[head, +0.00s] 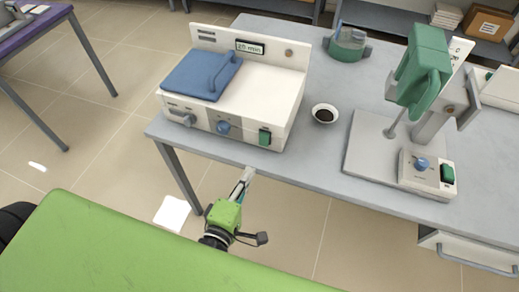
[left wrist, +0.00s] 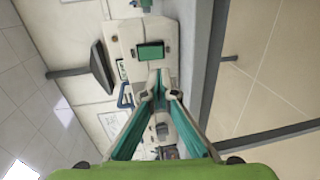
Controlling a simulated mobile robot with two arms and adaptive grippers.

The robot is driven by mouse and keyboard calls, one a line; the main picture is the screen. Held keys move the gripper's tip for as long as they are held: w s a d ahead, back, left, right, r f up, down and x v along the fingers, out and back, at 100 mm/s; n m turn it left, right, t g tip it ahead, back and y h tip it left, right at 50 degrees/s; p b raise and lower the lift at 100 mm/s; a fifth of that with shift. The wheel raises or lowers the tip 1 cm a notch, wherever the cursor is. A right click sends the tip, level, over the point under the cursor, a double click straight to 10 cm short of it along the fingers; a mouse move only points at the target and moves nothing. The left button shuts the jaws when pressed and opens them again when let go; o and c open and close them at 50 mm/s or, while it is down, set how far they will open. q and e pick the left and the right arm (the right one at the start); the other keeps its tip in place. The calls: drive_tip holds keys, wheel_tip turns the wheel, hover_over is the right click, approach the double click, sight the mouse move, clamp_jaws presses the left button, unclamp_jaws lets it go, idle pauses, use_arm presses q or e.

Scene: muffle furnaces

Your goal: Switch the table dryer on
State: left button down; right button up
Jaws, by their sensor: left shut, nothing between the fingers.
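The table dryer is a cream box (head: 285,95) with a blue lid (head: 200,75) and a small display reading "20 min" (head: 250,47). The green switch also shows in the left wrist view (left wrist: 150,51), above the fingertips. My left gripper (head: 247,174) is shut and empty, in front of the table edge and below the switch, apart from it. Its fingertips show close together in the left wrist view (left wrist: 159,92). My right gripper is not in view.
A drawer (head: 470,250) hangs under the right side. Floor in front of the table is open.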

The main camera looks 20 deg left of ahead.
sight(263, 145)
use_arm(q)
drive_tip(key=w, duration=0.3)
drive_tip(key=w+f+p, duration=0.1)
drive_tip(key=w, duration=0.5)
drive_tip(key=shift+w+d+f, duration=0.15)
drive_tip(key=shift+w+f, duration=0.05)
drive_tip(key=shift+w, duration=0.05)
drive_tip(key=f+b, duration=0.1)
drive_tip(key=b, duration=0.1)
drive_tip(key=shift+w+t+b, duration=0.3)
drive_tip(key=shift+t, duration=0.1)
drive_tip(key=shift+r, duration=0.4)
drive_tip(key=shift+p, duration=0.3)
